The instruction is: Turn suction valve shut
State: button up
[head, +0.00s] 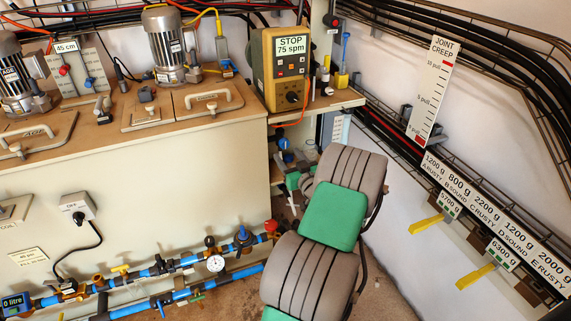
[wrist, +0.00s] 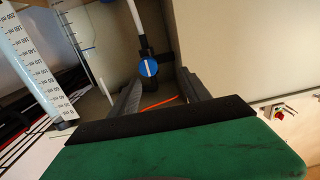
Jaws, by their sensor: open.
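A valve with a round blue knob (wrist: 148,68) shows in the wrist view. A white bar crosses the knob, nearly upright in the picture. It sits on a dark fitting below a white tube. My gripper (wrist: 160,80) is open, with its two dark fingers either side of the view of the knob. The knob appears beyond the fingertips, and I see no contact. In the head view, a small blue part (head: 283,143) shows under the pump shelf, left of my arm; I cannot tell whether it is the same knob. My arm hides much of that area.
A yellow dosing pump (head: 284,68) reading "STOP 75 spm" stands on the shelf. The large cream tank (head: 150,170) stands left of my arm. A graduated scale (wrist: 35,60) is close on the left in the wrist view. Blue pipework (head: 170,270) runs low in front.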

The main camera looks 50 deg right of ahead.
aim_at(285, 144)
jog(key=shift+m+h, duration=0.3)
jog(key=shift+h, duration=0.1)
jog(key=w+d, duration=0.5)
jog(key=shift+w+d+f, duration=0.1)
jog(key=shift+d+f, duration=0.05)
